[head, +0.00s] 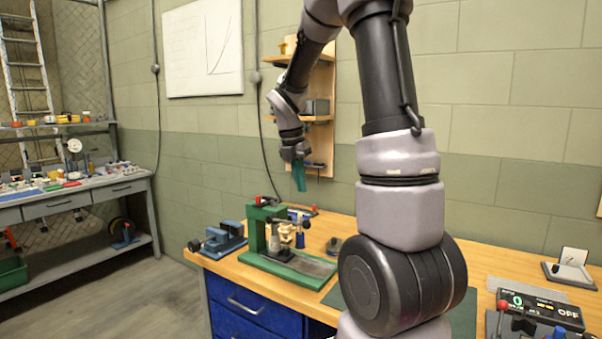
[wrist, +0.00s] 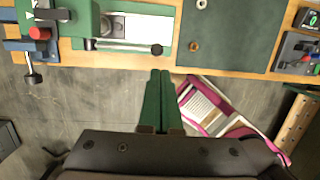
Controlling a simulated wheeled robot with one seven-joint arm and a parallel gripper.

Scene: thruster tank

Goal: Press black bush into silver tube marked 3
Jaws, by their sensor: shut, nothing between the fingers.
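My gripper (head: 299,178) is raised above the workbench in front of the wall in the head view. In the wrist view its green fingers (wrist: 160,74) are shut together and empty. They point at the bench's front edge. A green press (head: 258,232) stands on the bench in the head view; its green body (wrist: 78,20) and a lever with a black knob (wrist: 157,49) show at upper left in the wrist view. I cannot make out the black bush or a silver tube marked 3. A small silvery ring (wrist: 200,4) lies on the green mat (wrist: 228,35).
A blue vise (head: 217,238) stands left of the press. A small brown round piece (wrist: 194,46) lies on the mat. A pink and white object (wrist: 212,103) is below the bench edge. A display box (head: 540,308) stands at the right. Floor left of the bench is clear.

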